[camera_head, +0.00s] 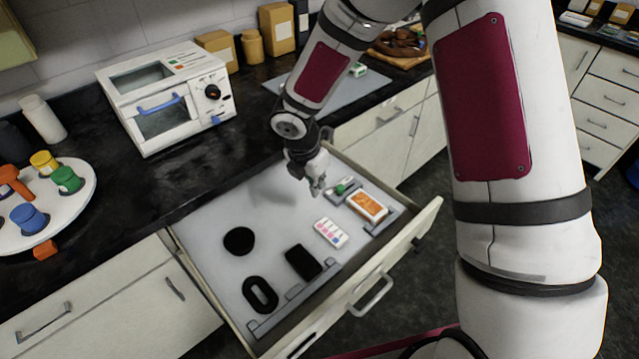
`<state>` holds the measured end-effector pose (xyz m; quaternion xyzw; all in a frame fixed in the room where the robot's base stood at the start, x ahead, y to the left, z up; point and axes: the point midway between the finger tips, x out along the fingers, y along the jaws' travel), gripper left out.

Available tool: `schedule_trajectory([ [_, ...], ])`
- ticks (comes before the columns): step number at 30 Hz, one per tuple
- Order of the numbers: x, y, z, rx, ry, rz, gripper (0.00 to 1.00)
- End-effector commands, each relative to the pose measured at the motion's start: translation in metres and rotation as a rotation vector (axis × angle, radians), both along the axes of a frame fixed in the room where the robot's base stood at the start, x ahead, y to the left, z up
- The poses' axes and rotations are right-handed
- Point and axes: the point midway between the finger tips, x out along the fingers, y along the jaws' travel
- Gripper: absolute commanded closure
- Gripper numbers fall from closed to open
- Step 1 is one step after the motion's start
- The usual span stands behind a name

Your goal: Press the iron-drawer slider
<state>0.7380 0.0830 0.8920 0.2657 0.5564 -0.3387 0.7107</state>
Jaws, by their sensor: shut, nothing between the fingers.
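An open drawer (196,242) has a grey tray floor. In it lie a black disc (239,240), a black oval ring (260,294), a black block (303,262), a small white panel with coloured marks (330,233), an orange-and-white box (367,207) and a small green item (345,185). Low grey strips edge the tray at the front. I cannot tell which of these is the iron-drawer slider. My gripper (317,190) is shut and empty, pointing down over the back right part of the drawer, left of the green item. Its exact height is hard to tell.
A white toaster oven (167,95) stands on the black counter (100,180) behind the drawer. A round white tray (75,205) with several coloured pots is at the left. The drawer front (372,275) stands out over the dark floor. My arm covers the right side.

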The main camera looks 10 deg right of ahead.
Motion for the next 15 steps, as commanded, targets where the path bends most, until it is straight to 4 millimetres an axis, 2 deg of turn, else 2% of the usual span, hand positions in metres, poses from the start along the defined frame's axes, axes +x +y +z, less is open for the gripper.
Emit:
schedule_trajectory([
  [12, 0.011, -0.015, -0.080, -0.001, 0.005, 0.001, 1.00],
  [15, 0.022, -0.029, -0.078, 0.000, 0.000, -0.006, 1.00],
])
